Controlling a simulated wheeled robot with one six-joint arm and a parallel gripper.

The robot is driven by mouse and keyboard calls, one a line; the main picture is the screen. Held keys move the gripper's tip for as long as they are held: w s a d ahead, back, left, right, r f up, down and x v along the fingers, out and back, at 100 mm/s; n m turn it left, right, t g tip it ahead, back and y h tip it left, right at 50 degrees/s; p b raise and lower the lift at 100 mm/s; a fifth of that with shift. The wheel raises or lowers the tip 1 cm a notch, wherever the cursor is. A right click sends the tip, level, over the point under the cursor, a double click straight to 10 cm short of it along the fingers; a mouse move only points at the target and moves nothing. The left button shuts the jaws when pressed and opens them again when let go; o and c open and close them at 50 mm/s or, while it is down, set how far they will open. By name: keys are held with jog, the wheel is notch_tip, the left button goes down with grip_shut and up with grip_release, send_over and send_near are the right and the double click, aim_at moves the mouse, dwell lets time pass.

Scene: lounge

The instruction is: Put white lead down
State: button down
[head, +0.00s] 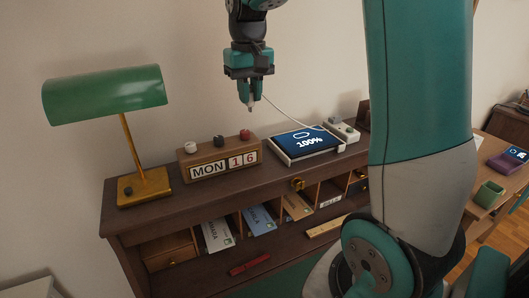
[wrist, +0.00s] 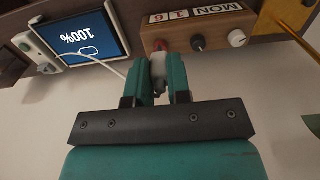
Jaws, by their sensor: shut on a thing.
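The white lead (head: 288,117) runs from my gripper (head: 250,102) down to the far end of a tablet (head: 306,142). The tablet leans in a pale holder on the desk's top shelf and its screen reads 100%. My gripper is shut on the lead's white end and holds it in the air, above and behind the calendar block. In the wrist view, the white end (wrist: 158,66) sits between the fingers (wrist: 160,78), and the lead (wrist: 112,60) curves left to the tablet (wrist: 82,42). The fingers partly hide the held end.
A wooden calendar block (head: 222,161) reading MON 16, with knobs on top, stands left of the tablet. A green lamp (head: 105,94) stands farther left. A small device with knobs (head: 342,130) is behind the tablet's right end. Pigeonholes below hold cards.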

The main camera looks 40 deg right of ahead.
jog(key=f+p, duration=0.1)
jog(key=f, duration=0.3)
jog(key=f+p, duration=0.1)
jog(key=f, duration=0.4)
jog(key=f+p, duration=0.1)
jog(key=f, duration=0.4)
jog(key=shift+s+d, duration=0.15)
jog(key=shift+d, duration=0.2)
jog(key=shift+f+p, duration=0.45)
jog(key=shift+f, duration=1.8)
jog(key=shift+f, duration=0.2)
jog(key=c, duration=1.1)
grip_release()
jog(key=shift+o, duration=0.2)
jog(key=shift+r, duration=0.2)
